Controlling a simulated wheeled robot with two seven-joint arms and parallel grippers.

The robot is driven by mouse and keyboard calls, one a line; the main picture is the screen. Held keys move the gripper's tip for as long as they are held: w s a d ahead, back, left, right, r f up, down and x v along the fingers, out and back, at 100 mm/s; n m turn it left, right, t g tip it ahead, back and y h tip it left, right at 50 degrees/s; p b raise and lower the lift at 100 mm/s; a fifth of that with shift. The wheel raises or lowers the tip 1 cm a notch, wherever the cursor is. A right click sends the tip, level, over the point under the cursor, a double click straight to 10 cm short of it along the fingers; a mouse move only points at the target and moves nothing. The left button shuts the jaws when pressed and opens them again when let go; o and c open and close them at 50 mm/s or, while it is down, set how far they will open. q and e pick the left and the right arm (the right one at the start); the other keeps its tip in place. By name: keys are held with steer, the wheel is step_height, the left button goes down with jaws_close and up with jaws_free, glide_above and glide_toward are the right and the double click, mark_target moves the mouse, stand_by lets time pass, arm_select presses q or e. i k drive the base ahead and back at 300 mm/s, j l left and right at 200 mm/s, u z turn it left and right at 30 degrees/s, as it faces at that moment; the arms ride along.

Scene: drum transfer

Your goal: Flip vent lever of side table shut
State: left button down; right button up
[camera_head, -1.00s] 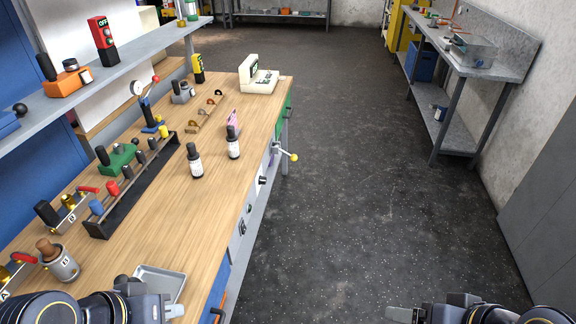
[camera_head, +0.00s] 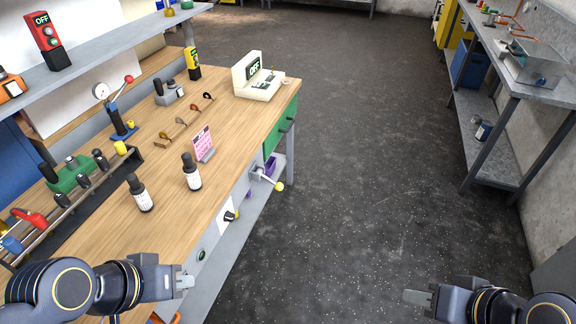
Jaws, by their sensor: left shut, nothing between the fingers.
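A grey side table (camera_head: 552,97) stands at the upper right, with a grey box (camera_head: 540,65) on top. An orange, pipe-like part (camera_head: 510,20) shows behind the box; I cannot make out a vent lever there for certain. My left gripper (camera_head: 186,282) is shut and empty over the near front edge of the wooden workbench (camera_head: 225,125). My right gripper (camera_head: 412,297) hangs over the floor at lower right, well short of the side table; its finger gap does not show clearly.
A lever with a yellow ball (camera_head: 279,187) sticks out from the workbench's front. Two dark bottles (camera_head: 191,172) (camera_head: 139,194) and a pink card (camera_head: 202,143) stand on top. The dark floor (camera_head: 360,150) between workbench and side table is clear.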

mark_target(279, 186)
steer(key=i+l+u, duration=0.1)
steer(key=i+l, duration=0.65)
steer(key=l, duration=0.2)
steer(key=i+l+u, duration=0.15)
steer(key=i+l, duration=0.25)
steer(key=l, duration=0.1)
